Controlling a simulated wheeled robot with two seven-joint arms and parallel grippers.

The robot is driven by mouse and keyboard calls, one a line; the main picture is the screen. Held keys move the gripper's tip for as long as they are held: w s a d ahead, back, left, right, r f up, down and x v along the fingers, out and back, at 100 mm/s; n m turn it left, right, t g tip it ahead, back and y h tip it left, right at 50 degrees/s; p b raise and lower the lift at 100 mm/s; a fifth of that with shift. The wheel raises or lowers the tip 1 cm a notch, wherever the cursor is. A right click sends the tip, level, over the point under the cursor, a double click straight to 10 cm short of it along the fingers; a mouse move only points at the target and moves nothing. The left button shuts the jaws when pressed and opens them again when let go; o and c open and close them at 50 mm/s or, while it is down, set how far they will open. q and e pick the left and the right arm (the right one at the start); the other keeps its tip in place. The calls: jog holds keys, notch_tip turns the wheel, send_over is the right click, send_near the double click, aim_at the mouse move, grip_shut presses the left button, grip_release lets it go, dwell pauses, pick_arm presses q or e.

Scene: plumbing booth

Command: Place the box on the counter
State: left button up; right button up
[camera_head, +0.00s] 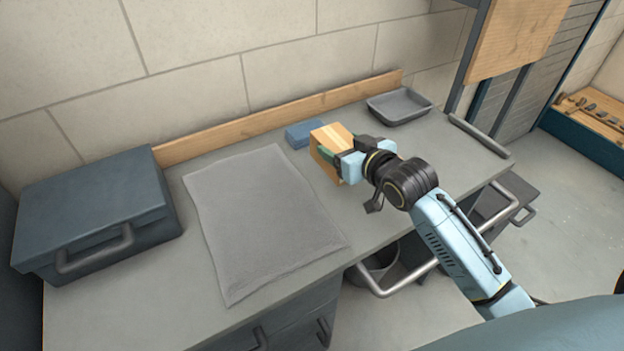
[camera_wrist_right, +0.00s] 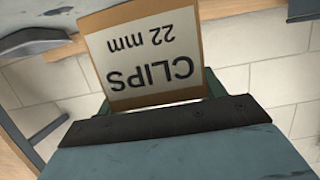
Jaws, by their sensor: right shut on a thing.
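In the right wrist view the box (camera_wrist_right: 150,58) shows a pale label reading "CLIPS 22 mm" upside down. My right gripper (camera_head: 337,155) is shut on it, with green fingertips at its sides. The box is over the grey counter (camera_head: 185,290), right of the grey mat; I cannot tell whether its underside touches the counter. My left gripper is not in view.
A blue block (camera_head: 304,133) lies just behind the box. A grey tray (camera_head: 399,104) stands at the back right. A grey-blue toolbox (camera_head: 95,205) is at the left. The grey mat (camera_head: 262,220) lies flat mid-counter. A metal rail (camera_head: 400,288) runs along the front edge.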

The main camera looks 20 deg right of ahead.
notch_tip(320, 180, down, 8)
jog(key=shift+f+b, duration=0.1)
jog(key=shift+b, duration=0.5)
jog(key=o, duration=1.2)
jog(key=shift+f, duration=0.15)
jog(key=shift+s+r, duration=0.1)
jog(key=shift+r, duration=0.1)
jog(key=p+v, duration=0.1)
jog(key=v, duration=1.1)
